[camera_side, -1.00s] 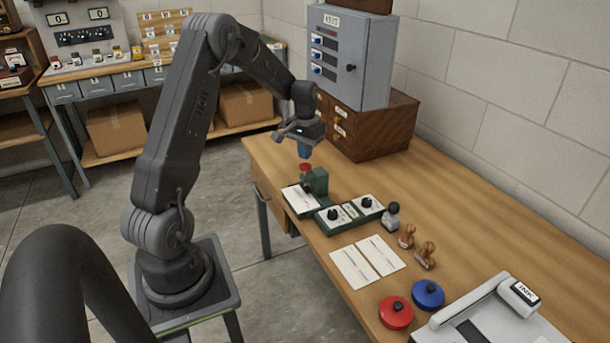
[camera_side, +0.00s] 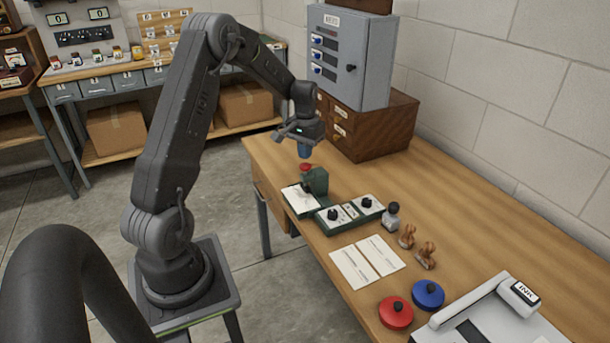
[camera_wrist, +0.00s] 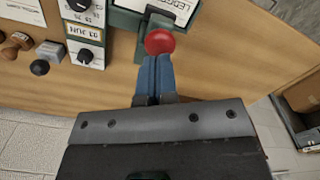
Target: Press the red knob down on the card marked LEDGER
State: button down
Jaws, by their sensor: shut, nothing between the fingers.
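The red knob (camera_side: 305,167) tops a green stamping press (camera_side: 317,181) near the left edge of the table. A white card (camera_side: 300,198) lies on the press base. In the wrist view, part of a card (camera_wrist: 159,5) with lettering that reads like LEDGER shows beyond the red knob (camera_wrist: 160,41). My gripper (camera_side: 304,155) is shut and empty, its blue fingers pointing down just above the knob. In the wrist view, the fingertips (camera_wrist: 156,60) overlap the knob's near edge; I cannot tell whether they touch it.
Two dial units (camera_side: 334,215) (camera_side: 366,204) sit right of the press. A dark stamp (camera_side: 391,216), wooden stamps (camera_side: 407,236), paper cards (camera_side: 367,262) and red (camera_side: 396,312) and blue (camera_side: 428,294) round pads lie farther right. A grey cabinet (camera_side: 350,60) on a wooden drawer box (camera_side: 368,130) stands behind.

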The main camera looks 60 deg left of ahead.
aim_at(305, 164)
jog(key=shift+f, duration=0.1)
dwell(0.4)
jog(key=shift+f, duration=2.05)
jog(key=shift+r, duration=4.1)
jog(key=shift+d, duration=0.1)
